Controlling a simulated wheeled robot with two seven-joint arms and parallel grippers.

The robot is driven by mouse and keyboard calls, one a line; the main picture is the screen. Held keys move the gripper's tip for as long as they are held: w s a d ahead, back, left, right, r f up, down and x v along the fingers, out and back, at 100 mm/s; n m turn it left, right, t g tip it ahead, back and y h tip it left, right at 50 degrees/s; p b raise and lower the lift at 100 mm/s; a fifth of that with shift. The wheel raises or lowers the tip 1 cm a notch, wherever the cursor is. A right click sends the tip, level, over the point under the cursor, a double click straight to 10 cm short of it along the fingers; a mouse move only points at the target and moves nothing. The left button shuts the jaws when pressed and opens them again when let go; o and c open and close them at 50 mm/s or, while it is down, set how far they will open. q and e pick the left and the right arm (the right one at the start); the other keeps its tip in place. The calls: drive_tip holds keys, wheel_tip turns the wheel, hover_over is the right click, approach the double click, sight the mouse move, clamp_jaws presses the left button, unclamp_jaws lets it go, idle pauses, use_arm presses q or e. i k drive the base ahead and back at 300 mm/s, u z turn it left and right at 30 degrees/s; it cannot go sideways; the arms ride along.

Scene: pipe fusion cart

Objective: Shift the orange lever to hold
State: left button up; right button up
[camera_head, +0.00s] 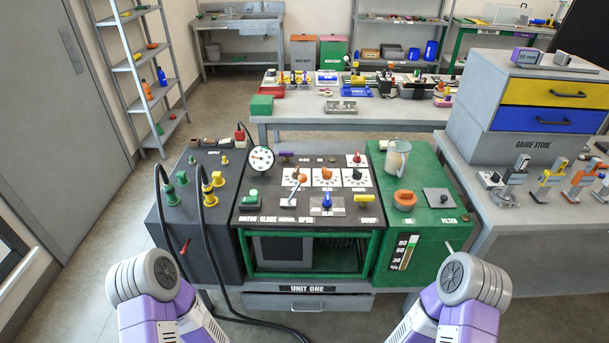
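The cart's dark control panel (270,204) is in the middle of the head view. An orange-topped lever (299,177) stands on a white dial plate at the panel's left centre, its thin stem slanting down and left. An orange knob (326,175) sits on the plate to its right. A third orange piece, a handle on a round cap (405,198), is on the green right section. The markings around the orange-topped lever are too small to read, and I cannot make out the word hold. Only my arm links show at the bottom; both grippers are out of view.
Black hoses (206,250) loop up to the cart's left section. A round gauge (260,160), a blue-knobbed lever (326,201), a yellow handle (367,199) and a clear jug (397,159) stand near the orange controls. A grey bench (500,232) adjoins on the right.

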sight(302, 178)
drive_tip(key=u, duration=1.3)
drive_tip(key=i, duration=0.55)
drive_tip(key=z, duration=2.35)
